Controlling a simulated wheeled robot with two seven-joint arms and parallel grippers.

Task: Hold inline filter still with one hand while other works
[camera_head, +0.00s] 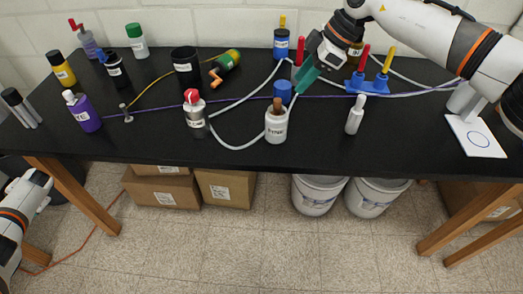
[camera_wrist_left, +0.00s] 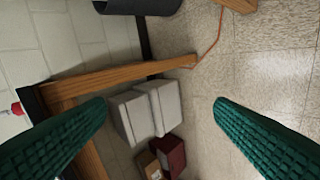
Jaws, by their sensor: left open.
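I cannot say for sure which item is the inline filter. A labelled white cylinder with a brown top (camera_head: 276,124) stands at the front middle of the black table, where a pale tube curves up to it. A silver cylinder with a red top (camera_head: 195,114) stands to its left, near the same tube. My right gripper (camera_head: 306,77) has teal fingers pointing down above the table, just right of a blue cap (camera_head: 283,91); its finger gap is unclear. My left gripper (camera_wrist_left: 160,135) is open and empty, below table height, over the floor.
A blue part with red and yellow handles (camera_head: 367,83) stands right of my right gripper. Several bottles, including a purple one (camera_head: 83,112), crowd the table's left side. A white plate (camera_head: 474,137) lies at right. Boxes (camera_head: 227,187) and buckets (camera_head: 318,194) stand under the table.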

